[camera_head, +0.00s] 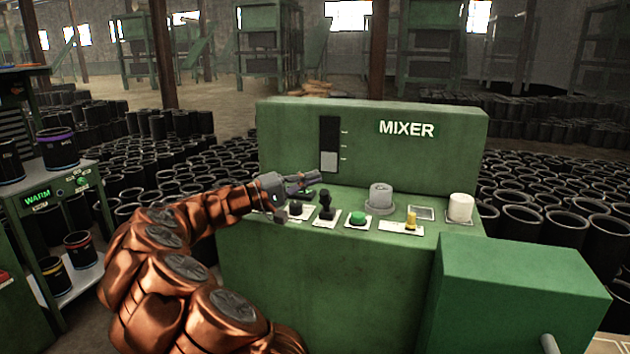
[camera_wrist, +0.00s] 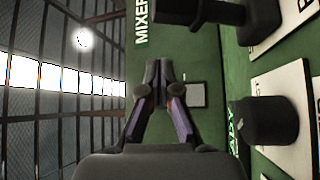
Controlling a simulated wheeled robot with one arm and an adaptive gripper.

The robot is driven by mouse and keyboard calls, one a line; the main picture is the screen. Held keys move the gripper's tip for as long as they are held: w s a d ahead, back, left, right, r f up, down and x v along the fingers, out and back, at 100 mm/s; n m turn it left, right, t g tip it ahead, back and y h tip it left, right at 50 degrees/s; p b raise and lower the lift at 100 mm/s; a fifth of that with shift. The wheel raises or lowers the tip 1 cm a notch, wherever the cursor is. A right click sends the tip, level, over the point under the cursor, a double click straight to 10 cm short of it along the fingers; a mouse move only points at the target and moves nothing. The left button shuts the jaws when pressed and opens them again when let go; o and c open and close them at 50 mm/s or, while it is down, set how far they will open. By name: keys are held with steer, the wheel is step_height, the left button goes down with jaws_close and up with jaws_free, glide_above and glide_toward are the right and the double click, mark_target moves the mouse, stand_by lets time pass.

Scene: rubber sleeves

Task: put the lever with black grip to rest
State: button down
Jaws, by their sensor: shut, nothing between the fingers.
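The lever with black grip (camera_head: 325,201) stands up from a white plate on the green mixer's sloped panel, a little right of and below my gripper in the head view. In the wrist view a black lever (camera_wrist: 207,12) sticks out from the panel at the top edge, partly cut off. My gripper (camera_head: 312,184) is above the left part of the panel, by the mixer's upright face. Its fingertips (camera_wrist: 163,88) meet, with nothing between them, and appear apart from the lever.
A black knob (camera_head: 295,208) sits left of the lever; it also shows in the wrist view (camera_wrist: 268,121). To the right are a green button (camera_head: 358,218), a grey cylinder (camera_head: 381,197), a yellow lever (camera_head: 411,220) and a white knob (camera_head: 460,207). A slider gauge (camera_head: 329,135) is behind.

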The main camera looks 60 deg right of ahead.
steer(key=v, duration=0.3)
steer(key=f+v, duration=0.1)
steer(key=v, duration=0.5)
steer(key=shift+w+f, duration=0.25)
steer(key=shift+a, duration=0.1)
steer(key=s+a+f+t+y, duration=0.3)
steer(key=s+a+t+y, duration=0.15)
steer(key=s+a, duration=0.5)
steer(key=s+a+f+n+t+y, duration=0.2)
steer(key=a+f+n+y, duration=0.3)
steer(key=a, duration=0.7)
steer(key=s+a+f+n+t+y, duration=0.25)
steer(key=a+f, duration=0.35)
steer(key=a, duration=0.6)
steer(key=s+a+f+n+t+y, duration=0.1)
steer(key=s+a+f+n+y, duration=0.35)
steer(key=a, duration=0.75)
step_height(320, 180, up, 18)
steer(key=w+m+t+h+p, duration=0.1)
steer(key=w+p, duration=0.1)
steer(key=p, duration=1.6)
steer(key=shift+d+r+m, duration=0.15)
steer(key=shift+d+m, duration=0.15)
steer(key=shift+m, duration=0.1)
